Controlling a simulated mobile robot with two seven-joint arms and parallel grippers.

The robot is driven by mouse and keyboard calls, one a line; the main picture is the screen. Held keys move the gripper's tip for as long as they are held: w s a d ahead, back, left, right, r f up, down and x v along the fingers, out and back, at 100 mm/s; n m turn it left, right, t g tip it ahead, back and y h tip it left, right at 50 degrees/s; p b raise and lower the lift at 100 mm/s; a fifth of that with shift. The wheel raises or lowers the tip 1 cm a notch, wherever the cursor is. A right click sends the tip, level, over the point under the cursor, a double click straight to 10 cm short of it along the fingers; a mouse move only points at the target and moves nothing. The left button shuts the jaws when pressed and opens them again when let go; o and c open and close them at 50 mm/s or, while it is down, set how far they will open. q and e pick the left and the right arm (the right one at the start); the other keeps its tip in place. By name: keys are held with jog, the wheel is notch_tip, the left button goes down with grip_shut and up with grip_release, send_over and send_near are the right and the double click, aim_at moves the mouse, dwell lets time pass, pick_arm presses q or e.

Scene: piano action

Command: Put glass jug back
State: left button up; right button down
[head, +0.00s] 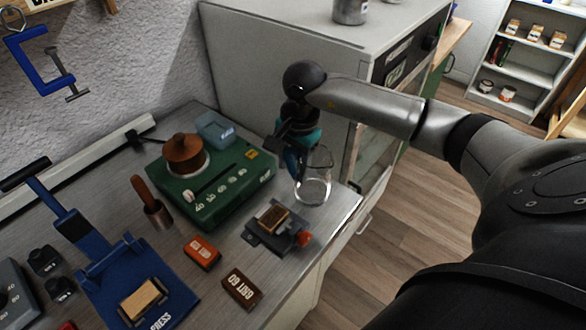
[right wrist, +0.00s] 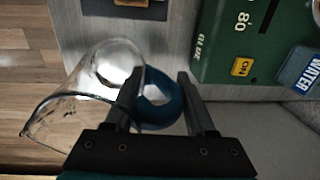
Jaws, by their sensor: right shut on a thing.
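The clear glass jug (head: 314,184) is at the right edge of the workbench in the head view. In the right wrist view the jug (right wrist: 98,72) fills the left side, with its blue handle (right wrist: 162,108) between my finger pads. My right gripper (head: 293,150) points down beside the jug and is shut on its handle; it also shows in the right wrist view (right wrist: 158,84). I cannot tell whether the jug's base touches the bench. My left gripper is not in view.
A green glue heater (head: 228,192) with a brown pot (head: 185,154) and a blue WATER box (head: 215,130) stands left of the jug. A small grey fixture (head: 262,238) sits in front. A white cabinet (head: 290,45) is behind. The floor lies beyond the bench edge.

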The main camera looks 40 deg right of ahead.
jog(key=shift+w+f, duration=0.1)
jog(key=shift+f, duration=0.4)
jog(key=shift+f, duration=0.1)
jog(key=c, duration=0.7)
grip_release()
jog(key=shift+f, duration=0.2)
jog(key=o, duration=0.5)
jog(key=shift+c, duration=0.2)
jog(key=shift+r, duration=0.2)
jog(key=r, duration=0.4)
jog(key=s+r, duration=0.1)
jog(key=r, duration=0.3)
jog(key=r+p, duration=0.1)
jog(key=r, duration=0.3)
jog(key=shift+s+d, duration=0.2)
